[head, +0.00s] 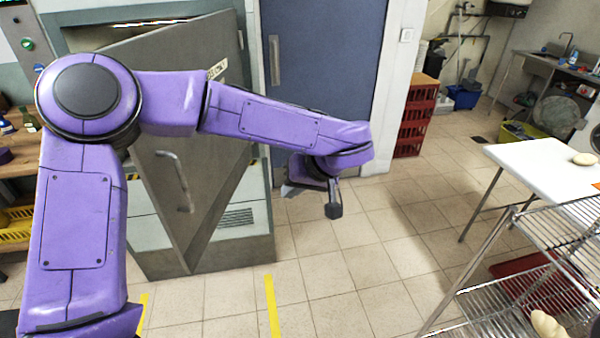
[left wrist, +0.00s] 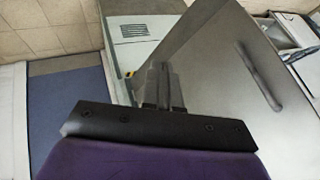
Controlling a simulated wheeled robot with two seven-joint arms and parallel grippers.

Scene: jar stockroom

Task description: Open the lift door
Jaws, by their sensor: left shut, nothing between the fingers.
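The lift door (head: 222,105) is a grey metal panel with a long bar handle (head: 175,182). It stands swung out at an angle to the lift's frame, so it is ajar. My left arm crosses in front of its upper part and hides some of it. My left gripper (head: 333,208) is shut and empty, to the right of the door and apart from the handle. In the left wrist view the shut fingers (left wrist: 158,85) show in front of the door panel (left wrist: 215,75), with the handle (left wrist: 260,76) to their right. My right gripper is not in view.
A blue door (head: 325,60) is behind my arm. Red crates (head: 414,118) stand beside it. A white table (head: 535,165) and a wire rack (head: 540,245) are on the right. Yellow tape (head: 272,305) marks the floor. The tiled floor in the middle is clear.

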